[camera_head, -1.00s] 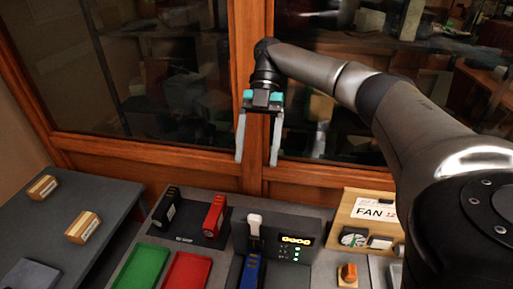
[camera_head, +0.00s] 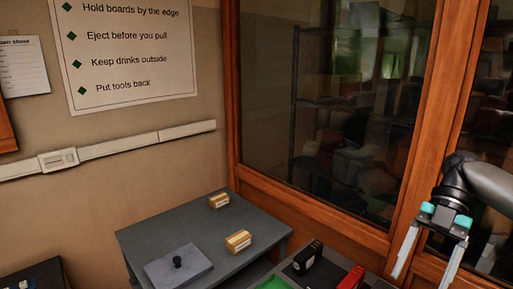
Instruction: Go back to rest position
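My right gripper (camera_head: 422,278) is at the lower right of the head view, on an arm that comes in from the right edge. Its two grey fingers point down and stand well apart, with nothing between them. It hangs in front of the wooden window frame, above and to the right of the black and red items on the counter. My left gripper is not in view.
A grey table (camera_head: 257,228) at lower centre holds two wooden blocks (camera_head: 219,200) (camera_head: 238,241) and a grey plate with a black knob (camera_head: 178,262). A black item (camera_head: 307,257) and a red item (camera_head: 352,277) stand right of it. A wood-framed glass cabinet (camera_head: 335,100) rises behind.

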